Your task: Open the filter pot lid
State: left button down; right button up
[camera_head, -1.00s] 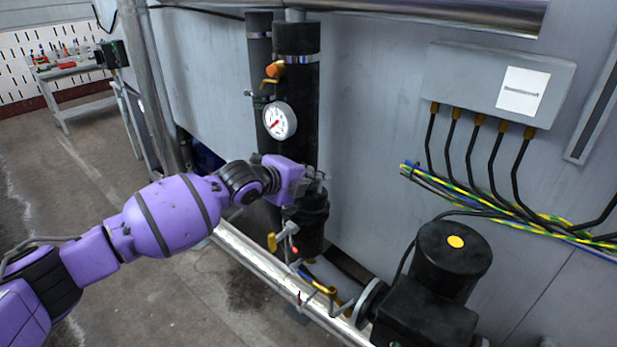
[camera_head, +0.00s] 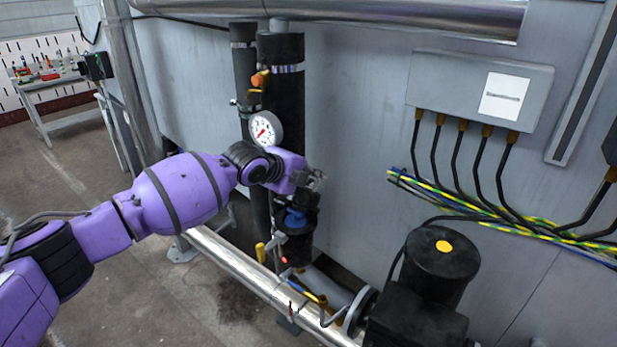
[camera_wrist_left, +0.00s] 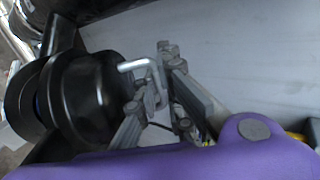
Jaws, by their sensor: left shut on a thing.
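The black filter pot (camera_head: 295,245) stands at the foot of the thick black pipe, beside the metal rail. A blue part (camera_head: 295,218) shows in its open top. My left gripper (camera_head: 314,180) is just above the pot, its fingers shut on the lid's bent metal handle (camera_wrist_left: 138,64). The round black lid (camera_wrist_left: 95,95) fills the left of the left wrist view and is raised and tilted off the pot's rim. In the head view the lid is mostly hidden under the gripper. My right gripper is not in view.
A pressure gauge (camera_head: 265,129) and an orange-handled valve (camera_head: 260,79) sit on the pipes above my wrist. A black pump motor (camera_head: 430,275) stands at the right front. A grey junction box (camera_head: 450,85) with hanging cables is on the wall. A metal rail (camera_head: 240,262) runs in front.

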pick_arm(q)
jog(key=shift+r, duration=0.15)
jog(key=c, duration=2.2)
grip_release()
jog(key=v, duration=1.1)
jog(key=shift+s+a+r, duration=0.1)
jog(key=shift+s+r, duration=0.1)
jog(key=shift+s, duration=0.1)
jog(key=shift+a, duration=0.15)
jog(key=shift+s, duration=0.15)
jog(key=shift+f, duration=0.1)
